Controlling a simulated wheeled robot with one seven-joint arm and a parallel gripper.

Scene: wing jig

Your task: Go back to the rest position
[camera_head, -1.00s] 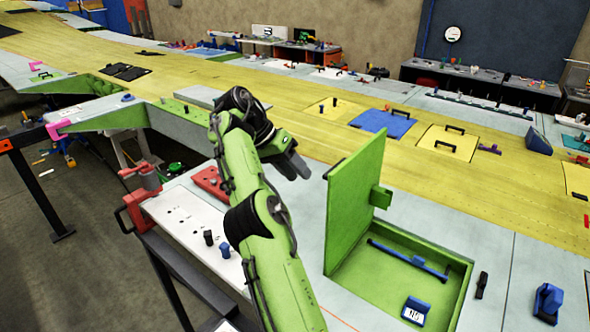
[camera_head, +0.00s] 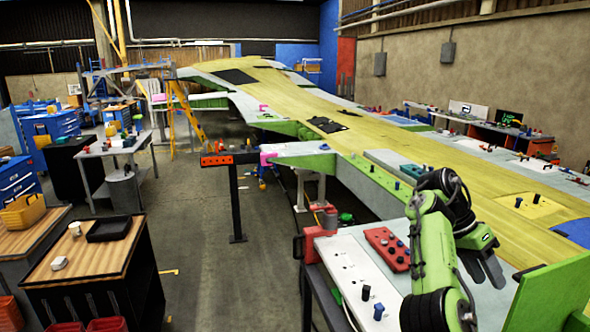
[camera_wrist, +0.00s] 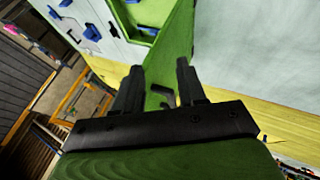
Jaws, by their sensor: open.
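My gripper (camera_head: 488,268) shows at the right of the head view, at the end of my folded green arm, above the wing jig's grey edge. In the wrist view its two dark fingers (camera_wrist: 160,85) stand apart with nothing between them. The raised green hatch door (camera_head: 550,295) is at the lower right of the head view, partly cut off. In the wrist view the door (camera_wrist: 170,50) lies beyond the fingers, and part of the open green compartment (camera_wrist: 133,25) shows at the top. I cannot tell whether the gripper touches the door.
A white work table (camera_head: 345,262) with a red block (camera_head: 387,248) and small dark and blue pegs lies left of my arm. The long yellow wing (camera_head: 400,160) runs to the back. A wooden-topped cabinet (camera_head: 90,250) stands at the left. The floor (camera_head: 225,270) between is clear.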

